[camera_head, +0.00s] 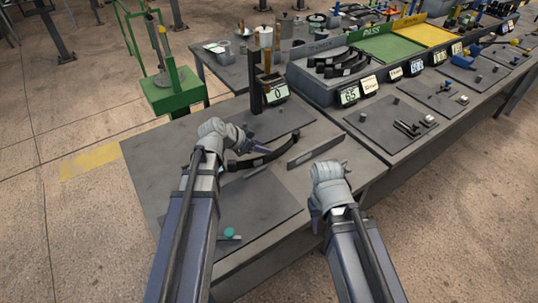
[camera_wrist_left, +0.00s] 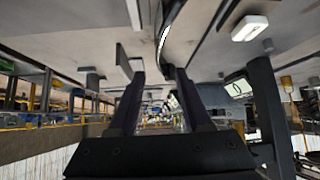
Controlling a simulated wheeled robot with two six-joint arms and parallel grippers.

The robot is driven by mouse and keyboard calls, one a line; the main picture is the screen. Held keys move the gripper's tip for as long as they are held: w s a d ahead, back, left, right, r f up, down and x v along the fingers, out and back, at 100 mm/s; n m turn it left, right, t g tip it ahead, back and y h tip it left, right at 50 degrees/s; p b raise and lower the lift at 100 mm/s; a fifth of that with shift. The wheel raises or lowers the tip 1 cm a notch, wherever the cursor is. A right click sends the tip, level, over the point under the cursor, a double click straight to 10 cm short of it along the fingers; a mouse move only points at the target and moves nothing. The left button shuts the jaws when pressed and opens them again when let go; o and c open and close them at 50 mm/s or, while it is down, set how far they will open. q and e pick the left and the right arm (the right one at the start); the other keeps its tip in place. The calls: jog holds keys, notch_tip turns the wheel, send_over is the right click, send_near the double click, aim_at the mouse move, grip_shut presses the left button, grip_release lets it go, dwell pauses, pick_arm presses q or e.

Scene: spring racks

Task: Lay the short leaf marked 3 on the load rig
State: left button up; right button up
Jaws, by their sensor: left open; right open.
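A black curved leaf (camera_head: 264,158) lies on the near table, just in front of my left gripper; its mark is too small to read. In the left wrist view a dark curved leaf (camera_wrist_left: 174,28) shows beyond the fingertips. My left gripper (camera_head: 258,148) is open, its fingers close above the leaf, and nothing shows between them. The load rig appears to be the black upright (camera_head: 256,92) with a display (camera_head: 277,93) reading 0, behind the leaf. My right gripper (camera_head: 317,212) is open, at the table's front edge, partly hidden by its own wrist.
A grey upright strip (camera_head: 306,151) stands right of the leaf. More black leaves (camera_head: 342,63) lie in a rack at the back, beside the green PASS tray (camera_head: 388,47). A small teal round thing (camera_head: 229,232) is on the front dark mat (camera_head: 258,205), which is otherwise mostly clear.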

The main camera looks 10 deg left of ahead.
aim_at(272, 160)
pick_arm(q)
jog(key=shift+b+x, duration=1)
jog(key=shift+x, duration=0.4)
jog(key=shift+w+d+f+b, duration=0.1)
jog(key=shift+d+f+b, duration=0.05)
jog(key=shift+f+b, duration=0.4)
jog(key=b+x, duration=0.1)
jog(key=x, duration=0.1)
jog(key=b+x, duration=0.2)
jog(key=shift+f, duration=0.35)
jog(key=shift+r, duration=0.1)
grip_shut()
